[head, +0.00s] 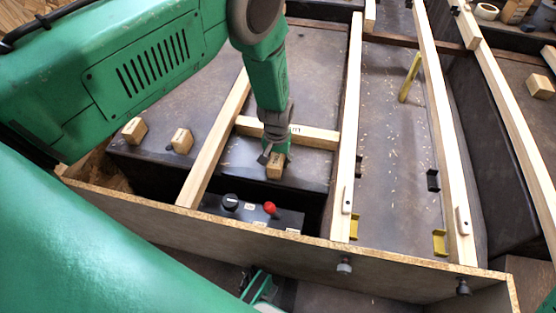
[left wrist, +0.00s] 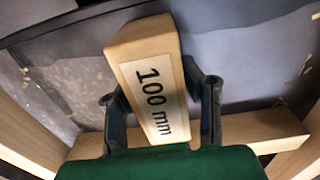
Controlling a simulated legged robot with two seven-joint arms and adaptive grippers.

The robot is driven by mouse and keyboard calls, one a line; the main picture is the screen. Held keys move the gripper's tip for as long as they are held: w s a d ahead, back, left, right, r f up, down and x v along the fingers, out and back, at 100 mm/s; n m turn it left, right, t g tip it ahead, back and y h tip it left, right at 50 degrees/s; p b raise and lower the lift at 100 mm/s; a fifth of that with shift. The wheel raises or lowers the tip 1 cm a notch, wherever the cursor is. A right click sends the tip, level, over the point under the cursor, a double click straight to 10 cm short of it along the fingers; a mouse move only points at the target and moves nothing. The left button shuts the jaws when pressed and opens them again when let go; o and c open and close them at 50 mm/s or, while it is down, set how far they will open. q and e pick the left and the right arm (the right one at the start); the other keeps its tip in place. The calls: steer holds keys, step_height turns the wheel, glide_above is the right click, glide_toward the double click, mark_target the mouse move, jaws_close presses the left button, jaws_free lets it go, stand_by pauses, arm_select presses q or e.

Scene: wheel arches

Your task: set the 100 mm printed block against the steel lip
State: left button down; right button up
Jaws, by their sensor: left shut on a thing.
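My left gripper (head: 275,158) is shut on the 100 mm printed block (head: 274,169), a pale wooden block with a white label. The left wrist view shows the block (left wrist: 145,75) between both fingers (left wrist: 160,100), its "100 mm" label facing the camera. In the head view it is over the dark wheel arch (head: 235,160), near its front edge and in front of a short wooden crosspiece (head: 318,138). A dark curved edge (left wrist: 60,25), perhaps the steel lip, runs behind the block. I cannot tell whether they touch. A small green and dark part (head: 258,287), perhaps my right gripper, shows at the bottom.
Two loose wooden blocks (head: 134,130) (head: 181,140) sit on the arch to the left. Long wooden battens (head: 348,120) flank the work area. A dark box with a red knob (head: 269,208) lies in the gap ahead of the arch. A front board (head: 300,245) closes the near side.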

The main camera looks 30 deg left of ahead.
stand_by(0.3)
arm_select(q)
steer(key=c, duration=1)
jaws_free()
steer(key=shift+o, duration=0.2)
steer(key=shift+r, duration=0.1)
steer(key=shift+r, duration=0.25)
step_height(320, 180, up, 11)
steer(key=shift+s+r, duration=0.1)
steer(key=shift+r, duration=0.05)
